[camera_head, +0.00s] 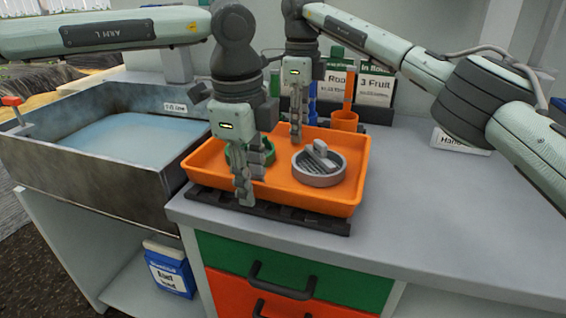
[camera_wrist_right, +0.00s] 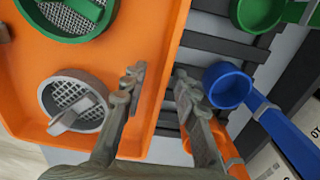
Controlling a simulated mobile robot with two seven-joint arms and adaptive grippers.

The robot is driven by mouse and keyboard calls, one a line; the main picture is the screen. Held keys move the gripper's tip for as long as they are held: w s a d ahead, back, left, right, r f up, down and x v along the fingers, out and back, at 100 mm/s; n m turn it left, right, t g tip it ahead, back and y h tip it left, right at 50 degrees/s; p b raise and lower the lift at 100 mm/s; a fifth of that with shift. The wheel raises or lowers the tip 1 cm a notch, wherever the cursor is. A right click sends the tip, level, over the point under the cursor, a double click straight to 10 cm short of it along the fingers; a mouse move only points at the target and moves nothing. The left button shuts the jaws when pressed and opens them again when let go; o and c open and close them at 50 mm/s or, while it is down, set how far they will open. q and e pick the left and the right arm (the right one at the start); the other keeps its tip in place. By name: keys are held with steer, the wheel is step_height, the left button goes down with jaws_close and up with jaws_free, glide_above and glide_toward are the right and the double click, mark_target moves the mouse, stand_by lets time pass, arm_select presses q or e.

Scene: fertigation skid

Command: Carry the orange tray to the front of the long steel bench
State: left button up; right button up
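The orange tray (camera_head: 310,197) sits on a black slatted rack (camera_head: 300,219) on the grey bench top (camera_head: 430,225). It holds a grey round strainer (camera_head: 318,170) and a green one partly hidden behind my left gripper; both strainers show in the right wrist view. My left gripper (camera_head: 254,180) is at the tray's front rim, one finger before the wall and one over the inside; it looks open. My right gripper (camera_head: 296,135) is at the back rim. In the right wrist view its fingers (camera_wrist_right: 158,95) are apart, on either side of the tray (camera_wrist_right: 150,30) wall.
A steel basin (camera_head: 75,178) with bluish liquid adjoins the bench at left. Green drawer (camera_head: 330,280) below.

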arm_select(q)
steer(key=shift+f, duration=0.15)
arm_select(e)
steer(key=shift+f, duration=0.15)
arm_select(q)
steer(key=shift+c, duration=0.2)
arm_select(e)
steer(key=shift+c, duration=0.2)
arm_select(q)
jaws_close()
arm_select(e)
jaws_close()
